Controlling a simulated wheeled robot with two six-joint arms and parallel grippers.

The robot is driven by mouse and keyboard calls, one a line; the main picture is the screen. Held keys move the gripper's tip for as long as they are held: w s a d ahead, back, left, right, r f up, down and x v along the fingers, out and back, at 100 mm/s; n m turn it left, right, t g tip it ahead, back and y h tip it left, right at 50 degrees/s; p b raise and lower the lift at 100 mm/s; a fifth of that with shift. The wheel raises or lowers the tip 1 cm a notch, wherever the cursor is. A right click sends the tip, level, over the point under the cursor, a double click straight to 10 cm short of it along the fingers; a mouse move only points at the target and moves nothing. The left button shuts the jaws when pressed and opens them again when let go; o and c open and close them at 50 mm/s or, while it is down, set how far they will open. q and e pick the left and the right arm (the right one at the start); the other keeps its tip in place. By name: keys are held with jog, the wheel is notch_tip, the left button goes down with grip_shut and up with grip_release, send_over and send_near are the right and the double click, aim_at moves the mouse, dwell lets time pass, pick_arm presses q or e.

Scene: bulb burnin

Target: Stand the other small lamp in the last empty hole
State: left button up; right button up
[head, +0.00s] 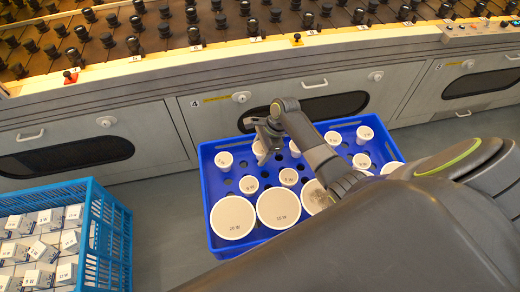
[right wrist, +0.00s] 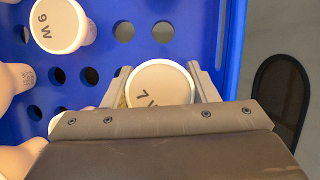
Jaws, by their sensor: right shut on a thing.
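My right gripper (head: 262,136) is over the back of the blue crate (head: 216,238), shut on a small white lamp (head: 259,150). In the right wrist view this lamp (right wrist: 160,84) sits between the two fingers, its round face marked 7 W. Its lower end is hidden, so I cannot tell whether it is in a hole or above one. Another small lamp (head: 223,160) stands at the crate's back left. More small lamps stand in the middle (head: 249,184) and at the back right (head: 364,134). Several empty holes (right wrist: 123,31) show around them. My left gripper is not in view.
Large white lamps (head: 232,217) stand along the crate's front. A lighter blue basket (head: 105,238) of boxed lamps (head: 40,250) is on the floor at left. Grey cabinets (head: 140,135) with a rack of black sockets (head: 130,30) stand behind. My right arm hides the crate's right front.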

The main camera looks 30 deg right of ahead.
jog(key=shift+f+b, duration=0.35)
jog(key=shift+f, duration=0.85)
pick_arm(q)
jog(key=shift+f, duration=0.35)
pick_arm(e)
jog(key=o, duration=1.1)
jog(key=shift+c, duration=0.2)
jog(key=shift+r, duration=0.15)
jog(key=shift+p+v, duration=0.5)
jog(key=shift+v, duration=0.55)
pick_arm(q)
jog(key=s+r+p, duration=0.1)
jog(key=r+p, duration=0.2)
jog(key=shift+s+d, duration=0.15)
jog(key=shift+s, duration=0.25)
pick_arm(e)
jog(key=w+v, duration=0.1)
jog(key=v, duration=1.4)
jog(key=shift+s, duration=0.45)
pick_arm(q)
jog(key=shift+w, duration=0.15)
pick_arm(e)
jog(key=shift+a, duration=0.1)
jog(key=shift+s, duration=0.1)
